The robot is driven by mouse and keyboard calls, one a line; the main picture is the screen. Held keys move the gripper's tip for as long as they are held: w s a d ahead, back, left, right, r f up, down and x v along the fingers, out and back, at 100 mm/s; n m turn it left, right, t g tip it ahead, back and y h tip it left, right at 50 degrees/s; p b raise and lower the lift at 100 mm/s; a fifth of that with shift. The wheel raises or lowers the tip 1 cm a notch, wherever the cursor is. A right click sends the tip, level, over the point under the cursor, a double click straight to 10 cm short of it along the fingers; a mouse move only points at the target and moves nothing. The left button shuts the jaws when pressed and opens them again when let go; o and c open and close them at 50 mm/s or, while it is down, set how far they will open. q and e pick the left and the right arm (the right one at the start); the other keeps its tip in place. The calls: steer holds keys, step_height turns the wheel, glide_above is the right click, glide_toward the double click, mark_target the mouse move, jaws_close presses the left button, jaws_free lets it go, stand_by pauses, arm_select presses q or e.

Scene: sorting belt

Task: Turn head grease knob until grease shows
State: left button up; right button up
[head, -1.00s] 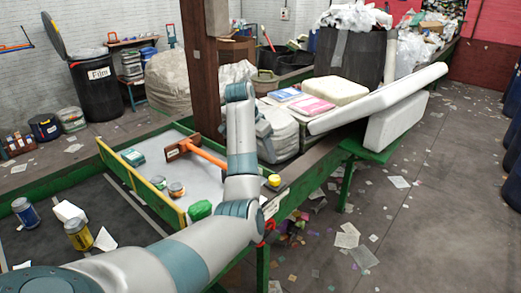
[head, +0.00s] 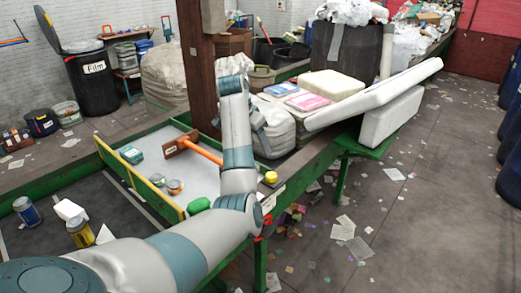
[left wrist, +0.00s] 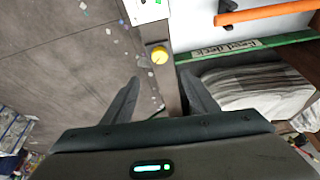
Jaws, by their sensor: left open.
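The yellow round knob (head: 271,177) sits on the brown edge rail of the belt frame, beside a small white label. It also shows in the left wrist view (left wrist: 159,55), beyond my fingertips and roughly centred between them. My left gripper (head: 262,139) is above the rail, behind the knob in the head view and partly hidden by my own forearm. In the left wrist view its two dark fingers (left wrist: 160,82) are spread apart with nothing between them. It is not touching the knob. No grease can be made out. My right gripper is not in view.
An orange-handled mallet (head: 195,148), cans and a green lump (head: 198,205) lie in the tray left of my forearm. White foam slabs (head: 385,95) and a striped sack (left wrist: 255,90) are beyond the gripper. The littered floor (head: 420,220) is open at right.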

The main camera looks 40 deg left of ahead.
arm_select(q)
steer(key=w+d+n+g+y+b, duration=0.3)
steer(key=w+d+n+y+b, duration=0.2)
steer(key=n+b, duration=0.8)
steer(key=w+d+n, duration=0.1)
steer(key=d+n, duration=0.2)
steer(key=n, duration=0.2)
steer(key=shift+d+g, duration=0.3)
